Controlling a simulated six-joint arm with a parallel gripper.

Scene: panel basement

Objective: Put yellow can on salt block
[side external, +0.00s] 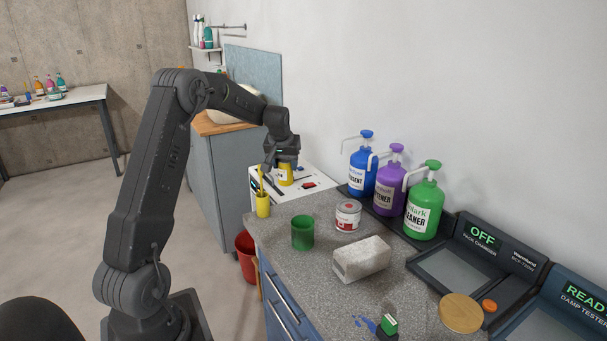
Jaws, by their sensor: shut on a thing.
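I cannot tell whether the can's base touches the sheet. The salt block (361,259), a whitish rough slab, lies on the grey speckled counter (315,272) nearer the camera, to the right of my gripper. Its top is bare.
A green cup (302,232) and a white-and-red tin (348,215) stand between my gripper and the block. A yellow cup (263,205) with tools stands at the counter's left edge. Blue (362,165), purple (389,181) and green (424,205) pump bottles line the wall.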

